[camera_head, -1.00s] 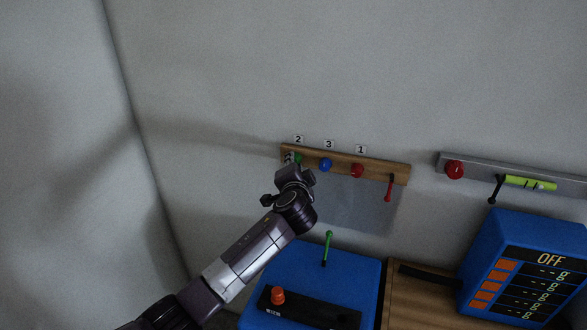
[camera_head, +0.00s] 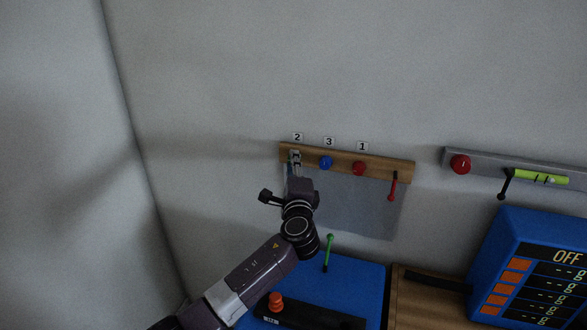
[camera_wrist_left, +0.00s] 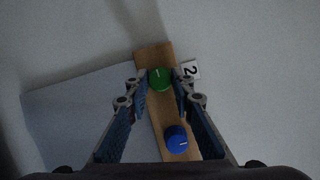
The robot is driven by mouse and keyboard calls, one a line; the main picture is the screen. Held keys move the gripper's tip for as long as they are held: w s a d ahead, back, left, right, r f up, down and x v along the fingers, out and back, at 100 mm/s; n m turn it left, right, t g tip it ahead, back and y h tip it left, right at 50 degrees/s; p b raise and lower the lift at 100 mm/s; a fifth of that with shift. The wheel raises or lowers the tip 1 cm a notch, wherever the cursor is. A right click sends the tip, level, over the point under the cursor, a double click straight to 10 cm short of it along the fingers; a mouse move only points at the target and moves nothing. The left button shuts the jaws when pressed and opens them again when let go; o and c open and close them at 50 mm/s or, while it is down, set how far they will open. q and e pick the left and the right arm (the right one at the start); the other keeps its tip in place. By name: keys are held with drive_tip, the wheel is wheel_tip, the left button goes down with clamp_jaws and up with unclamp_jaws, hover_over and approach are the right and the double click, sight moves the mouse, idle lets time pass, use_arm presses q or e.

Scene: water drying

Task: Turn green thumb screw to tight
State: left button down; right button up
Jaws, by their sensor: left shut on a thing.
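The green thumb screw (camera_wrist_left: 160,80) is a round green knob with a white line on its face. It sits near the end of the wooden strip (camera_head: 386,168), by the label "2" (camera_head: 297,137). In the left wrist view my left gripper (camera_wrist_left: 159,76) has one fingertip on each side of the screw and is shut on it. In the head view my left gripper (camera_head: 295,158) reaches up to the strip from below and mostly hides the screw. My right gripper is not in view.
A blue knob (camera_head: 326,163) and a red knob (camera_head: 359,168) are to the right on the strip, then a red lever (camera_head: 392,187). A translucent sheet (camera_head: 352,212) hangs below. A blue box with a green lever (camera_head: 328,253) is lower; the wall above is clear.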

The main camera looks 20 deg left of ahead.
use_arm(q)
drive_tip(key=shift+f+m, duration=0.15)
drive_tip(key=shift+m, duration=0.15)
drive_tip(key=c, duration=1.7)
unclamp_jaws()
drive_tip(key=shift+a, duration=0.1)
drive_tip(key=shift+o, duration=0.2)
drive_tip(key=v, duration=1.2)
